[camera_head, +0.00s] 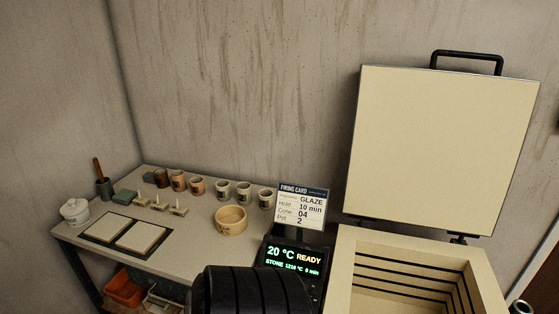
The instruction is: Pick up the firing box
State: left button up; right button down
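I see no thing labelled as a firing box, and I cannot tell which object that name means. An open kiln (345,262) with a cream interior and dark heating grooves stands at the lower right. Its square lid (445,150) is raised, with a black handle on top. A control display (293,262) left of the kiln reads 20 °C READY. A firing card (303,207) above it reads GLAZE, 10 min, Cone 04, Pot 2. Neither of my grippers is in view.
A work table (190,243) at left holds several small cups (222,190), a wide tan bowl (230,220), a lidded white jar (75,211) and two pale tiles (141,236). An orange bin (123,288) sits beneath. A black ribbed shape hides the table's front right.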

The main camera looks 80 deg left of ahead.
aim_at(231, 220)
jog(key=u, duration=2.85)
jog(key=i+j+z, duration=0.1)
jog(key=z, duration=0.3)
jog(key=j+z, duration=0.4)
jog(key=i+j+z, duration=0.1)
jog(key=z, duration=0.25)
jog(key=j, duration=0.1)
